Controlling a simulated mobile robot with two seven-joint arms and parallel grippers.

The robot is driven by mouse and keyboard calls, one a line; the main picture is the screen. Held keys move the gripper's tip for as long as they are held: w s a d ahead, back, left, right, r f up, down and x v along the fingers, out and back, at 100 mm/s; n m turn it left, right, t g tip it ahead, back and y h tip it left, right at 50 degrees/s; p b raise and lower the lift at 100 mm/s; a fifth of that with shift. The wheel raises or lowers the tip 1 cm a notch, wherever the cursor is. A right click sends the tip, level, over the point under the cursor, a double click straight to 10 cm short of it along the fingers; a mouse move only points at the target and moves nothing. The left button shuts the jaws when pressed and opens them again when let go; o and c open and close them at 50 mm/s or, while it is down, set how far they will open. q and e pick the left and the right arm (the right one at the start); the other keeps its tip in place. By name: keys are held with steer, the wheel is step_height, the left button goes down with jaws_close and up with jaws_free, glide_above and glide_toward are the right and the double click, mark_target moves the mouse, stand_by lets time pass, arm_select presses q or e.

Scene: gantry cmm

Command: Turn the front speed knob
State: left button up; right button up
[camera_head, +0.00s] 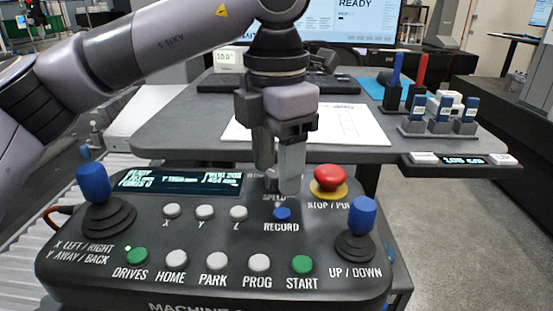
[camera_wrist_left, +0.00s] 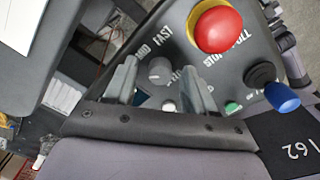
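The grey speed knob (camera_wrist_left: 160,70) shows in the left wrist view, with FAST and MID lettering beside it. In the head view my gripper covers it, and only part of the SPEED lettering shows. My left gripper (camera_head: 279,180) points down over the back middle of the dark control panel (camera_head: 200,236). In the left wrist view its two fingers (camera_wrist_left: 160,78) are apart, one on each side of the knob, with gaps visible. I cannot tell how far down the fingertips reach beside it. My right gripper is not in view.
The red stop button (camera_head: 329,179) stands close to the right of my gripper. A blue record button (camera_head: 282,214) lies in front. Blue-topped joysticks stand at the panel's left (camera_head: 93,183) and right (camera_head: 362,217). A grey table (camera_head: 180,133) with paper is behind.

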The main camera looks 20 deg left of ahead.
mark_target(276, 172)
arm_select(q)
step_height(276, 172, up, 7)
steer(key=shift+r, duration=0.1)
stand_by(0.4)
stand_by(0.3)
